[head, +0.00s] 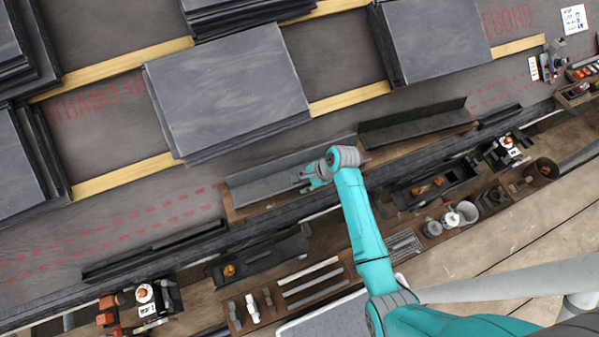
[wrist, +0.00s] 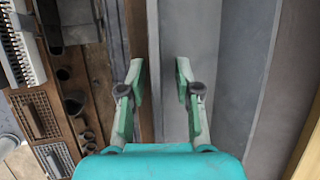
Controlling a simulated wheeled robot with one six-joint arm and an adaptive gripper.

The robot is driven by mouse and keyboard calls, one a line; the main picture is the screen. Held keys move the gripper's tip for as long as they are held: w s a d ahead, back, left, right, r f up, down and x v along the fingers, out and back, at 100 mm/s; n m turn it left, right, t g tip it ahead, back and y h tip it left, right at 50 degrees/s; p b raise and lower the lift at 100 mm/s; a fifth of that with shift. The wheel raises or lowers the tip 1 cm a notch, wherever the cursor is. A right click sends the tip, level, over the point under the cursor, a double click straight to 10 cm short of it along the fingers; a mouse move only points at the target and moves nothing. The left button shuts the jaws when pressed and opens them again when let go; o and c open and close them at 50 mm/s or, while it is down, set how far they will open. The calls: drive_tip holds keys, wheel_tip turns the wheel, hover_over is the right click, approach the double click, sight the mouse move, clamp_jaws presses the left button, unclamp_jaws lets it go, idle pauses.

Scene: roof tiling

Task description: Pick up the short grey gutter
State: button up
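A grey angled gutter piece (head: 275,180) lies on a wooden board beside the roof slope, in the middle of the head view. In the wrist view the grey gutter (wrist: 232,70) runs lengthwise under the right finger. A second, darker gutter piece (head: 415,125) lies to its right, and I cannot tell for sure which is shorter. My gripper (head: 308,184) is over the right part of the lighter one. In the wrist view my gripper (wrist: 161,82) is open and empty, with the gutter's pale edge between the fingers. I cannot tell the remaining height.
Stacks of dark slates (head: 230,88) lie on wooden battens above. Below, a tray (head: 290,290) with metal strips and a wooden holder with cups (head: 470,212) stand close to my arm. A clamp-like tool (head: 145,300) is at lower left.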

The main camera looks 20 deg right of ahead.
clamp_jaws()
